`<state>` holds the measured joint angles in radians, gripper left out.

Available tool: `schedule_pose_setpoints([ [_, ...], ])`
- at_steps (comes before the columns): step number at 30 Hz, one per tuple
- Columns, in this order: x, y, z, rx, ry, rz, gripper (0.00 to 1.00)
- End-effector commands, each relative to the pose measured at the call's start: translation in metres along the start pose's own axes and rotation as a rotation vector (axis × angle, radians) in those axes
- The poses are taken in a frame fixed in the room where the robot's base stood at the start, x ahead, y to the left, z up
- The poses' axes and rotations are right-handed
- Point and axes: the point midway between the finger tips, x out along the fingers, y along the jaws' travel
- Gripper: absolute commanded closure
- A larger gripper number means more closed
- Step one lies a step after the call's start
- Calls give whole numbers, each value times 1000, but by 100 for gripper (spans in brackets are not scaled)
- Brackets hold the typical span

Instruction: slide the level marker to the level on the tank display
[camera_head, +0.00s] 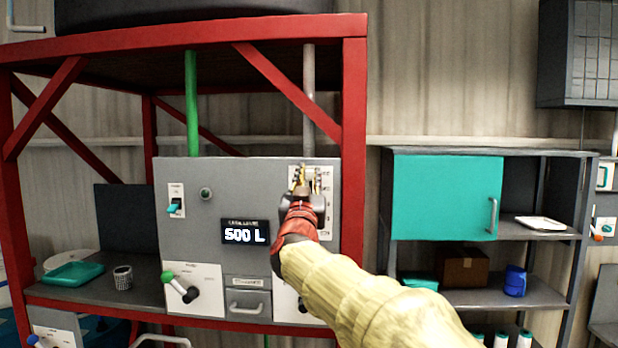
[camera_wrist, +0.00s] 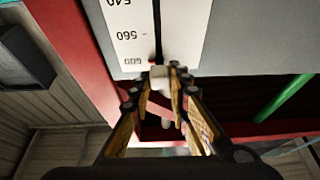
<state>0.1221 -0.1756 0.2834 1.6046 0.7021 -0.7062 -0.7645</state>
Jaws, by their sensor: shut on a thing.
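The tank display (camera_head: 246,232) on the grey panel reads 500 L. A white scale strip (camera_head: 325,222) with a vertical slot is at the panel's right side. It also shows, upside down, in the wrist view (camera_wrist: 128,38), with 540 and 560 readable and a blurred label, perhaps 600, closest to my gripper. My gripper (camera_head: 304,181) is at the strip's top end. In the wrist view my gripper (camera_wrist: 162,80) is shut on the pale, blocky level marker (camera_wrist: 160,75), beside that blurred label. My fingers hide part of the marker.
The panel (camera_head: 205,235) also carries a teal switch (camera_head: 174,207), a green-knobbed lever (camera_head: 180,286) and a drawer handle (camera_head: 247,307). A red frame post (camera_head: 353,130) stands close on the right. A teal-doored cabinet (camera_head: 446,195) is farther right.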

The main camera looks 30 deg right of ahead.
Motion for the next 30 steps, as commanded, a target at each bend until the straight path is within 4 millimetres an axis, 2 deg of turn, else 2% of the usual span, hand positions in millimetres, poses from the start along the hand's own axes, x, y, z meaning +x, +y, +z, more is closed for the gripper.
schedule_pose_setpoints([
  [11,0,0,0,0,0,-1,100],
  [17,-3,0,6,0,0,-1,100],
  [23,-11,0,26,-1,-1,0,100],
  [30,-27,0,68,-1,-2,0,100],
])
